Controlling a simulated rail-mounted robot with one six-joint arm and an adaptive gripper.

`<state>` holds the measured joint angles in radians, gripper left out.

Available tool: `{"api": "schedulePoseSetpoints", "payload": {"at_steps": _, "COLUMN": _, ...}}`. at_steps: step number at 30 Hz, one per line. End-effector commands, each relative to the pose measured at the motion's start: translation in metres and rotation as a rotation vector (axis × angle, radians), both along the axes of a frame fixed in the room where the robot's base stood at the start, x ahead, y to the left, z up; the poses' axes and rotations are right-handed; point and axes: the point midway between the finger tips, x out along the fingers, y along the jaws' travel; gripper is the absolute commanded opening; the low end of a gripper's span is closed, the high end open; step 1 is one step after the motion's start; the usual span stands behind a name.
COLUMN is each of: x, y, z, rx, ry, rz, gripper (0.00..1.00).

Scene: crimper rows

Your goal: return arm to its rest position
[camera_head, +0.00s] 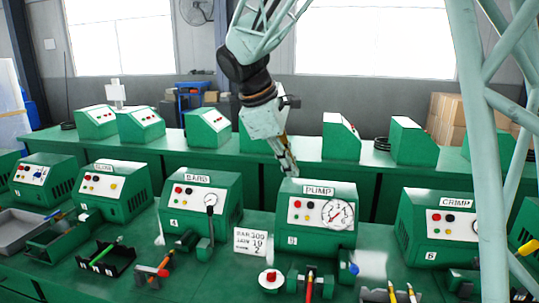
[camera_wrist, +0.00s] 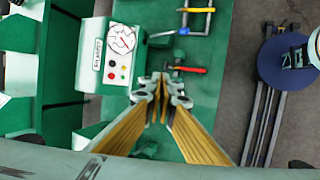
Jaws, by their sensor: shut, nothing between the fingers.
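In the wrist view the fingertips of my gripper (camera_wrist: 162,82) are together and hold nothing. The PUMP box also shows in the wrist view (camera_wrist: 117,62), left of the fingertips, with its round gauge and coloured buttons.
Green boxes marked BARS (camera_head: 200,205) and CRIMP (camera_head: 440,222) flank the PUMP box. A back row of green boxes (camera_head: 208,128) stands behind. A number card (camera_head: 251,242) stands in front.

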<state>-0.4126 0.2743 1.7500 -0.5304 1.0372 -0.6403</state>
Motion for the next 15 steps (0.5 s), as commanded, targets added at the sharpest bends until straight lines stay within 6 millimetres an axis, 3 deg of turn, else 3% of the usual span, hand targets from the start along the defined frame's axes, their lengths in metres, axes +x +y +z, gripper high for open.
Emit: {"api": "schedulePoseSetpoints", "payload": {"at_steps": 15, "x": -0.091, "y": -0.069, "z": 0.015, "rx": 0.146, "ry": -0.045, "rz": -0.237, "gripper": 0.00}}
